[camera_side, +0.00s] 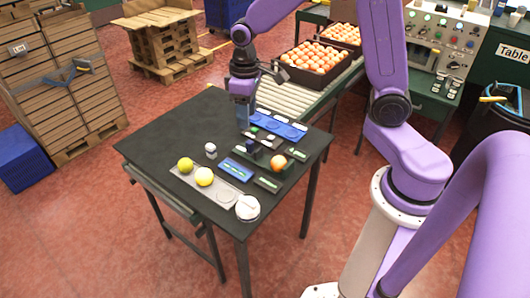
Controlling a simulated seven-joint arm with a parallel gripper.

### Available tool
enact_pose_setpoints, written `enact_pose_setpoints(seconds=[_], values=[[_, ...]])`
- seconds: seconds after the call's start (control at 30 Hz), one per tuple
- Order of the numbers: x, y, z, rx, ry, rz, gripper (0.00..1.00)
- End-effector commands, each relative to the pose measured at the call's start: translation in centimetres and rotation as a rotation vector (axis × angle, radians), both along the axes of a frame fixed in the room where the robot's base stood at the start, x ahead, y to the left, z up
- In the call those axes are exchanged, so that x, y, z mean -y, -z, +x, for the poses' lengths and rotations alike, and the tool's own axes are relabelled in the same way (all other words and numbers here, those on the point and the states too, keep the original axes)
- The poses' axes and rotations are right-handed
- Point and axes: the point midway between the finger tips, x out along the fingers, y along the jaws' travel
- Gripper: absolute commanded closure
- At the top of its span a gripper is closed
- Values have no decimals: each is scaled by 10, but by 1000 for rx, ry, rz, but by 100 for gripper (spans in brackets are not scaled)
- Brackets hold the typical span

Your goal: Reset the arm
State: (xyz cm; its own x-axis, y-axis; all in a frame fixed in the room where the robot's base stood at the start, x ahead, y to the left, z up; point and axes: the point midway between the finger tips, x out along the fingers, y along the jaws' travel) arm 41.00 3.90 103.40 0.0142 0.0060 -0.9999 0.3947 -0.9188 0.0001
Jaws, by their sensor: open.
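My gripper (244,125) points down over the back part of the dark table (160,137), close to a blue tray (283,130). It is open, and I see nothing held in it. Its fingertips are small and partly hard to make out.
A white round dish (247,208) is at the table's front corner. A blue labelled block (236,169) and a small white knob (210,149) stand nearby. The table's left side is clear.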

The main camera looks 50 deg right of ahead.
Motion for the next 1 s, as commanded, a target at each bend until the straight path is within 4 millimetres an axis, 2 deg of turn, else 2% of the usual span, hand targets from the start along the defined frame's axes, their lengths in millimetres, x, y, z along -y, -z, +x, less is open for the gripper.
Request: enact_pose_setpoints(seconds=[0.1, 0.3, 0.47, 0.6, 0.8, 1.0], values=[[-18, -13, -37, 4, -106, 2, 51], [-35, -27, -101, 8, -278, 5, 51], [-36, -34, -152, 10, -416, 8, 51], [-31, -38, -194, 10, -532, 10, 51], [-19, -38, -234, 11, -651, 11, 51], [-14, -38, -246, 10, -692, 11, 51]])
